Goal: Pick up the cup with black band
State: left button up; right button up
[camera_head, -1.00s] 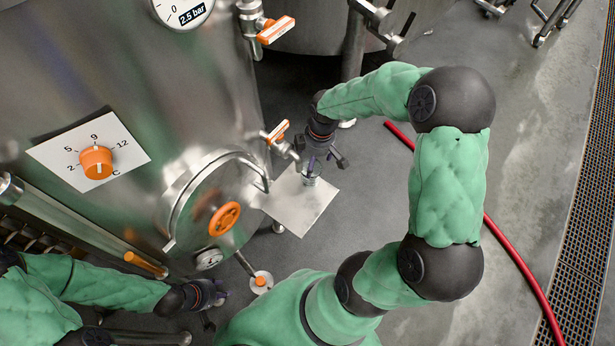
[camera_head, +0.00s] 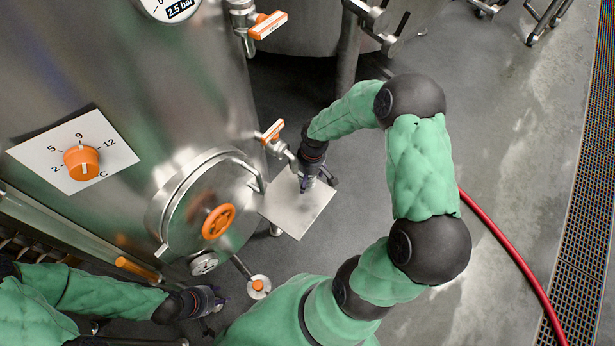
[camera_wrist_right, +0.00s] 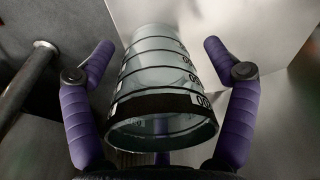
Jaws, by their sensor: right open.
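The cup with black band (camera_wrist_right: 155,75) is a clear, greenish, tapered cup with several thin dark rings and a wide black band near its open rim. In the right wrist view it lies between the two purple fingers of my right gripper (camera_wrist_right: 160,95), with a gap on each side. My right gripper (camera_head: 318,182) is open over the metal plate (camera_head: 296,209) in the head view, where it hides the cup. My left gripper (camera_head: 212,300) is low at the left, away from the cup; its finger state is unclear.
The tank (camera_head: 110,75) with a round hatch (camera_head: 190,205) and orange handwheel (camera_head: 218,222) stands left of the plate. A tap with an orange handle (camera_head: 272,130) is close to my right gripper. A red hose (camera_head: 510,250) lies on the open floor at right.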

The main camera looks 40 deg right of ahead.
jog(key=shift+c, duration=0.3)
jog(key=c, duration=1.1)
jog(key=shift+s, duration=0.1)
jog(key=shift+r, duration=0.1)
